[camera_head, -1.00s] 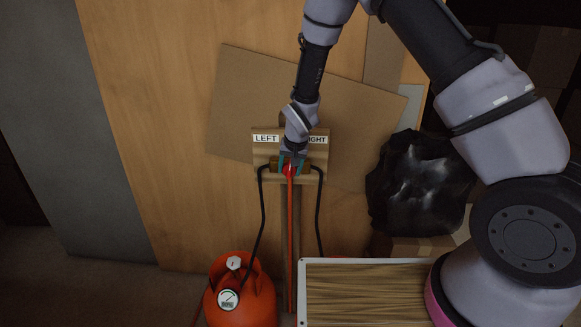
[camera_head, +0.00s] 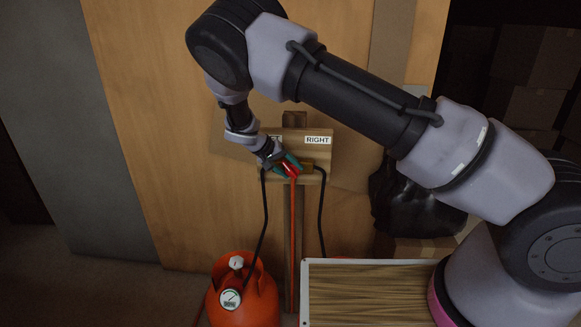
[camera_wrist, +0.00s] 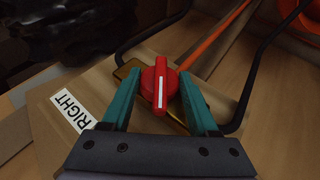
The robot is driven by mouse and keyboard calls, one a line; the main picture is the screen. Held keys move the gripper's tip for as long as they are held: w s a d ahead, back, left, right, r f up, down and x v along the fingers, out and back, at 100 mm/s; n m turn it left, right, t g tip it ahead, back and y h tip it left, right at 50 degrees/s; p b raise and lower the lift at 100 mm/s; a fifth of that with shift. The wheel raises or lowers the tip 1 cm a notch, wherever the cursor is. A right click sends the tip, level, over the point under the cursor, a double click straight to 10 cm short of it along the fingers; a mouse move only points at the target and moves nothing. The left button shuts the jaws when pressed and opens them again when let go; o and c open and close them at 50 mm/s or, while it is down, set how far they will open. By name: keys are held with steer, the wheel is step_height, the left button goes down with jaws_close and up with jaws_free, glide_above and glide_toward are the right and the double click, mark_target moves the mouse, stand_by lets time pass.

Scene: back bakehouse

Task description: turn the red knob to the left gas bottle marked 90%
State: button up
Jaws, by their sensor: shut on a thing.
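The red knob (camera_head: 291,170) is on a wooden board (camera_head: 322,158) above the gas bottles. In the wrist view, the red knob (camera_wrist: 160,86) has a white line lying along my gripper's fingers. My gripper (camera_head: 290,164) reaches it from the upper left, with a teal finger on each side, shut on it; the wrist view also shows my gripper (camera_wrist: 160,98). The "LEFT" label (camera_head: 276,139) is mostly covered by my wrist; the "RIGHT" label (camera_head: 317,140) is clear. The left orange gas bottle (camera_head: 259,300) has a round gauge (camera_head: 230,299), its reading too small to tell.
Black hoses (camera_head: 265,220) run down from both sides of the board, and an orange hose (camera_head: 293,235) from its middle. A white-rimmed tray (camera_head: 304,290) stands front right. A black bag (camera_head: 412,208) and stacked cardboard boxes (camera_head: 535,75) are to the right.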

steer(key=shift+h, duration=0.8)
steer(key=shift+n, duration=0.3)
steer(key=o, duration=1.3)
steer(key=shift+f, duration=0.1)
steer(key=shift+o, duration=0.2)
steer(key=shift+a, duration=0.1)
steer(key=v, duration=1)
steer(key=shift+s+a+r, duration=0.2)
steer(key=shift+a+r, duration=0.05)
